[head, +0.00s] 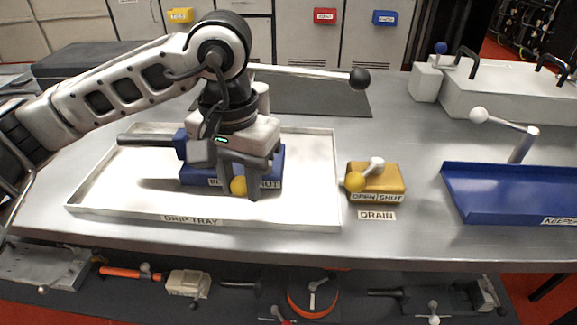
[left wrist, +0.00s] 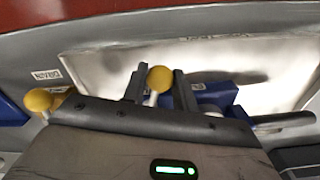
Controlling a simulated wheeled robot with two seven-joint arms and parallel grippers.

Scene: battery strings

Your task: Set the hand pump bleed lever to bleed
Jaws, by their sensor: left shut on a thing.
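The blue hand pump (head: 188,174) sits in the white drip tray (head: 330,185), under my left gripper. Its bleed lever has a yellow knob (head: 238,187), which also shows in the left wrist view (left wrist: 160,78). My left gripper (head: 240,182) points down, with one finger on each side of the lever, shut on it. The knob stands between the partly hidden BLEED label (head: 215,183) and the SHUT label (head: 269,184). The fingers hide parts of the labels and the lever's pivot. My right gripper is not in view.
A yellow drain valve (head: 388,180) with its own yellow-knobbed lever stands right of the tray, knob toward OPEN. A long pump handle with a black knob (head: 360,78) reaches right behind my gripper. A blue tray (head: 500,192) lies further right.

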